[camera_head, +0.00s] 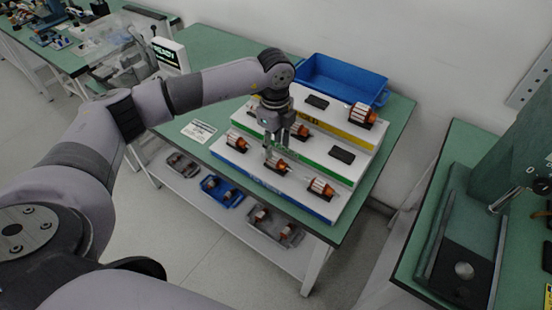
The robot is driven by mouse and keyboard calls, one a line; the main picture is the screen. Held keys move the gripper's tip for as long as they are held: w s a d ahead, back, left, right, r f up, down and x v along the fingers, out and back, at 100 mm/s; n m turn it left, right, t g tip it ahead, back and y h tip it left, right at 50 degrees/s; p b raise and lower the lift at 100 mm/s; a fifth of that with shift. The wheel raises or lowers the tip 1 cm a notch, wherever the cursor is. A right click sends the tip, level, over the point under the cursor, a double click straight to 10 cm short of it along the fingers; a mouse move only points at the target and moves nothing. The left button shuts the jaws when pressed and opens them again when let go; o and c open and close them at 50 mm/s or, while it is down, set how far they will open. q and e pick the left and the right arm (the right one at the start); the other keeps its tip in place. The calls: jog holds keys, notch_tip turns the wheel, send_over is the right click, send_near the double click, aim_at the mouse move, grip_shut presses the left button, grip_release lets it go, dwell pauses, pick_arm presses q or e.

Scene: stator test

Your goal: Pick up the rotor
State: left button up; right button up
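Several rotors with ribbed silver-and-copper bodies lie on a white stepped stand (318,163). On its lowest, blue-edged step are a left rotor (237,140), a middle rotor (279,164) and a right rotor (320,188). Another rotor (299,131) lies on the green-edged step, and one rotor (362,114) on the top, yellow-edged step. My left gripper (275,151) points down just above the middle rotor. Its two fingers look apart, with a gap between them; contact with the rotor cannot be told. My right gripper is not in view.
A blue bin (341,74) stands behind the stand on the green table (398,112). Dark flat pieces (342,155) lie on the upper steps. Trays with parts, including a blue tray (222,191), rest on the shelf below. A green machine (515,150) stands at right.

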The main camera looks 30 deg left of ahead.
aim_at(277, 163)
pick_arm(q)
jog(key=f+p, duration=0.1)
jog(key=f, duration=0.1)
jog(key=a+f+p, duration=0.1)
jog(key=f, duration=0.1)
jog(key=shift+s+f, duration=0.2)
jog(key=shift+f, duration=0.1)
jog(key=shift+d+f, duration=0.1)
jog(key=shift+f, duration=0.4)
jog(key=shift+w+r, duration=0.1)
grip_shut()
